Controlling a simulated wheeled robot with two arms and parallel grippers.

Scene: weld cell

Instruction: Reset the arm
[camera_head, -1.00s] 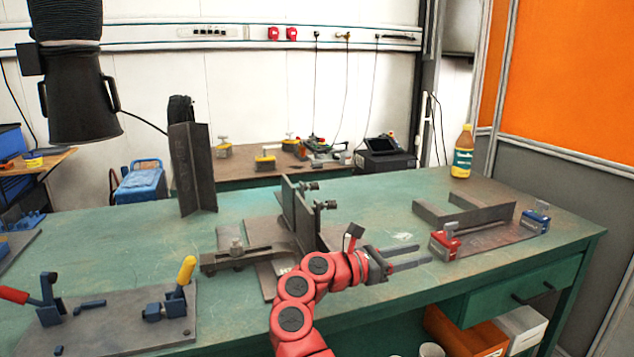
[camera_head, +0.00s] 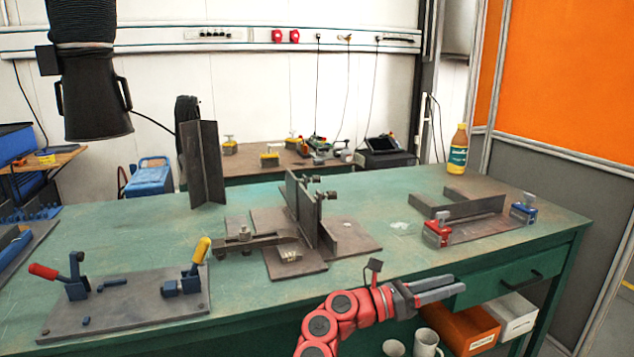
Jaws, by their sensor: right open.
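My right arm is red and comes in from the bottom middle. Its gripper (camera_head: 452,288) points right, in front of the green workbench's front edge and near its drawer. The two grey fingers are a little apart, with nothing between them. My left gripper is not in view. The green workbench (camera_head: 385,232) carries a fixture plate (camera_head: 355,238) with upright steel plates (camera_head: 303,210) in the middle.
A clamp board (camera_head: 130,312) with red and yellow handles lies at left. An angle bracket (camera_head: 462,203) with red (camera_head: 437,232) and blue (camera_head: 523,210) clamps is at right, by a bottle (camera_head: 458,150). Bins (camera_head: 470,328) and mugs are below. A black extraction hood (camera_head: 95,100) hangs upper left.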

